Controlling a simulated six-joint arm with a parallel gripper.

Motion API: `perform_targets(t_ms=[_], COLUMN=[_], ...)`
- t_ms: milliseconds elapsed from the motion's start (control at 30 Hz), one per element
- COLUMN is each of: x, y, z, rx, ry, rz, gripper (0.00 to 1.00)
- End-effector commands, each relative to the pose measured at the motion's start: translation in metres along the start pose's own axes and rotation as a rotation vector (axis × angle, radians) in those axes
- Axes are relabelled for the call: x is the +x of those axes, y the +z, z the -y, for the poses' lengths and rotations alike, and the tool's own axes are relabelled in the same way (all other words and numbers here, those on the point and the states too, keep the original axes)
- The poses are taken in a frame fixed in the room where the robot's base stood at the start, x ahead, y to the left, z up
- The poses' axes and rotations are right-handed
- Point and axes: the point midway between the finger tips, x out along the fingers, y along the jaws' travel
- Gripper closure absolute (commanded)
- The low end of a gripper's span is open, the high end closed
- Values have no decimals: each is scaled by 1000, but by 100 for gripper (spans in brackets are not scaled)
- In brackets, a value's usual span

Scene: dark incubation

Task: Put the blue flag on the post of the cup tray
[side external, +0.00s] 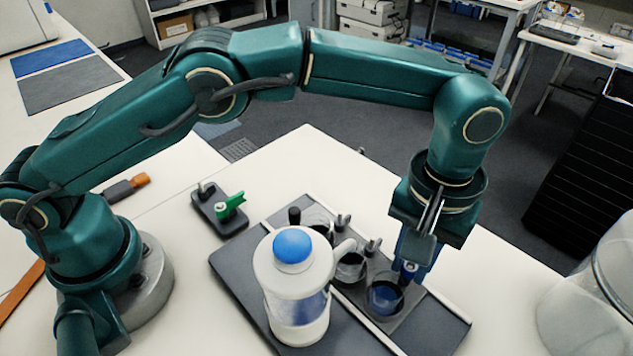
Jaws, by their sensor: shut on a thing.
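My gripper (410,266) points down over the right part of the dark cup tray (408,318). It is shut on the blue flag (421,272), which is largely hidden by the fingers. The flag is close behind a cup of dark blue liquid (385,297); I cannot tell whether it touches a post. Two other cups (350,266) stand further left in the tray, with short grey posts (373,245) beside them. A green flag (231,204) sits on a small dark holder (219,222) to the left.
A white jug with a blue lid (293,280) stands in front of the cups and hides part of the tray. A clear container (592,290) stands at the right table edge. An orange-and-grey tool (127,187) lies near my base. White tabletop is free behind the tray.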

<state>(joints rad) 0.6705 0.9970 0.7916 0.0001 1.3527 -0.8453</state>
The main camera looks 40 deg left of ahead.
Motion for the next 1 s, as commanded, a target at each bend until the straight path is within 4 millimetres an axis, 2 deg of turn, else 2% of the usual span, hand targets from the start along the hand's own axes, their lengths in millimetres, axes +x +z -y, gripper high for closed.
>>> perform_targets(t_ms=[167,200,267,500,533,800,1000], x=[0,0,0,0,0,-1,-12], y=[0,0,0,0,0,0,0], z=[0,0,0,0,0,0,0], rx=[0,0,0,0,0,0,0], ry=[0,0,0,0,0,0,2], rz=[0,0,0,0,0,0,-2], gripper=[100,64,41,40,48,48,48])
